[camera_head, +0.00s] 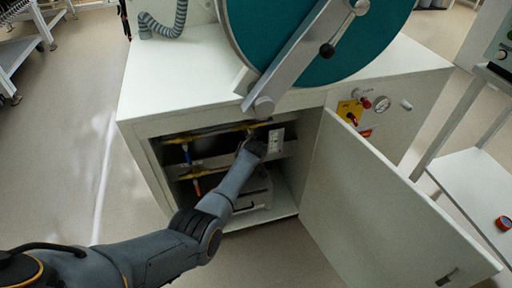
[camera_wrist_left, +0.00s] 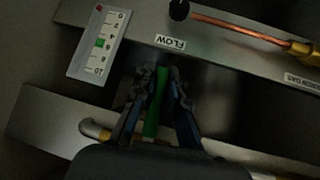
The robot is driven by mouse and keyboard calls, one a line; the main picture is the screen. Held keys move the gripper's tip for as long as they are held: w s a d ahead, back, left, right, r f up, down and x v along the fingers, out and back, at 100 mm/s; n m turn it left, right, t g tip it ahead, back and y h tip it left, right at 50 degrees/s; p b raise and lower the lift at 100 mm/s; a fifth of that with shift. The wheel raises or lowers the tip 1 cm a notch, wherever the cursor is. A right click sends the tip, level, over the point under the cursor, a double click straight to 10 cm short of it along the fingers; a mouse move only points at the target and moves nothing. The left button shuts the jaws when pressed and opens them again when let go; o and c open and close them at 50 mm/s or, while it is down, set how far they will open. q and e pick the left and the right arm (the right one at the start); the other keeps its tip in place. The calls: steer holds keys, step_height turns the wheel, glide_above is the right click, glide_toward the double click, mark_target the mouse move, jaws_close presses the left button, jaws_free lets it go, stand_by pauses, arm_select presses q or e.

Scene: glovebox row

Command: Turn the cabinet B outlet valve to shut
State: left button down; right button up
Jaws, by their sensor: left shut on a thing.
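My left arm reaches into the open lower compartment of the white cabinet (camera_head: 220,80) in the head view. My left gripper (camera_head: 251,137) is at the upper right of that compartment, and its fingers are hard to make out there. In the left wrist view my left gripper (camera_wrist_left: 158,85) is shut on a green handle (camera_wrist_left: 155,103), which stands lengthwise between the fingers. The handle's base and whatever it joins are hidden. I cannot read a label saying which valve it is. My right gripper is not in view.
A blue handle (camera_head: 187,154) and an orange handle (camera_head: 196,187) hang at the compartment's left. The open door (camera_head: 385,200) stands to the right. A teal round door (camera_head: 315,65) overhangs above.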

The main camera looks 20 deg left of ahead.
arm_select(q)
steer(key=shift+s+a+y, duration=0.1)
steer(key=shift+a+y, duration=0.1)
steer(key=shift+y, duration=0.1)
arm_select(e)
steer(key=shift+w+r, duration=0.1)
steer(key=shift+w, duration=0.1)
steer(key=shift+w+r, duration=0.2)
arm_select(q)
steer(key=shift+a, duration=0.1)
steer(key=c, duration=1.3)
jaws_free()
steer(key=shift+c, duration=0.2)
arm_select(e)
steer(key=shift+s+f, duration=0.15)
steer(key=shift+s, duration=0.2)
arm_select(q)
steer(key=v, duration=0.7)
steer(key=shift+s+r, duration=0.15)
steer(key=shift+r, duration=0.1)
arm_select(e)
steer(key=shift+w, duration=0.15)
